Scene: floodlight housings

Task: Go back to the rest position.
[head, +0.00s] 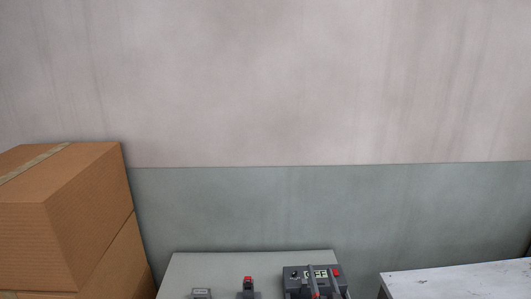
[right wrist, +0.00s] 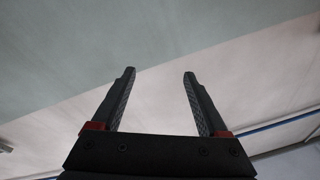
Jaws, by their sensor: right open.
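My right gripper shows in the right wrist view (right wrist: 160,73). Its two dark ribbed fingers stand well apart with nothing between them, and only wall shows beyond. In the head view, slim grey bars stand in front of a dark grey unit at the bottom edge; I cannot tell whether they are my gripper's fingers or part of the unit. My left gripper does not show. No floodlight housing can be made out for certain.
Stacked cardboard boxes (head: 85,200) stand left. A worn white surface (head: 455,281) is at right.

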